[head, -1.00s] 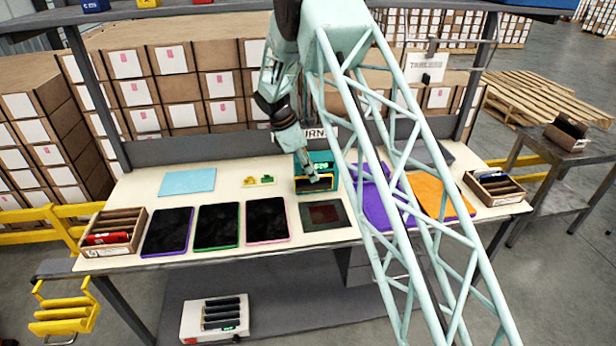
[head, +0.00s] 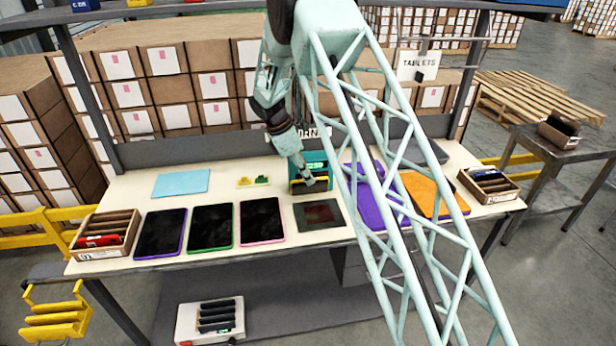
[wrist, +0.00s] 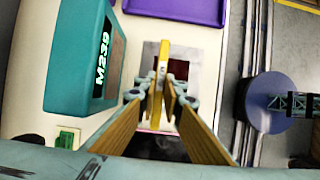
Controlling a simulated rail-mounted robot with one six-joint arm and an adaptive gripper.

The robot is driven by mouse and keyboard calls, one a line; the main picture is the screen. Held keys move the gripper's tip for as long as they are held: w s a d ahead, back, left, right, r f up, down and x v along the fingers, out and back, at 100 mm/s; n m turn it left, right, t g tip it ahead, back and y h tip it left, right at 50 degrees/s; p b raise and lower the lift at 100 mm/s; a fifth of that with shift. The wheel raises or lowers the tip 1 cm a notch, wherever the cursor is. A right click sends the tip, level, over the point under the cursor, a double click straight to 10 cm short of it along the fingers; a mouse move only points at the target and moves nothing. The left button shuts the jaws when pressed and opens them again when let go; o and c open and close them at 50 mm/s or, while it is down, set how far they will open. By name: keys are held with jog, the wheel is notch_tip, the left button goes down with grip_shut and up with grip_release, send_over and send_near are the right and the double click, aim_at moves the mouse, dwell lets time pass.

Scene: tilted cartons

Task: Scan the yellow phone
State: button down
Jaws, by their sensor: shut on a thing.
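My gripper (head: 308,183) is shut on the yellow phone (wrist: 161,62). In the wrist view the phone shows edge-on as a thin yellow strip between the fingertips. In the head view it is small and partly hidden by the gripper, in front of the teal box (head: 317,160). The teal box has a green lit display and reads M239 in the wrist view (wrist: 82,50). A square plate with a dark reddish glass (head: 319,214) lies on the table just in front of the box. In the wrist view the phone overlaps this plate (wrist: 178,68); the gap between them is unclear.
Three dark tablets with purple (head: 160,233), green (head: 211,228) and pink (head: 262,222) rims lie left of the plate. Small cartons stand at the left (head: 106,234) and right (head: 488,186) ends. Purple (head: 378,211) and orange (head: 430,193) mats lie right, partly behind my arm.

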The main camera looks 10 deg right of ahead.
aim_at(308, 194)
jog(key=shift+f+b, duration=1.25)
jog(key=shift+f, duration=1.25)
jog(key=shift+r+p, duration=1.6)
jog(key=shift+r, duration=1.4)
jog(key=shift+s, duration=0.1)
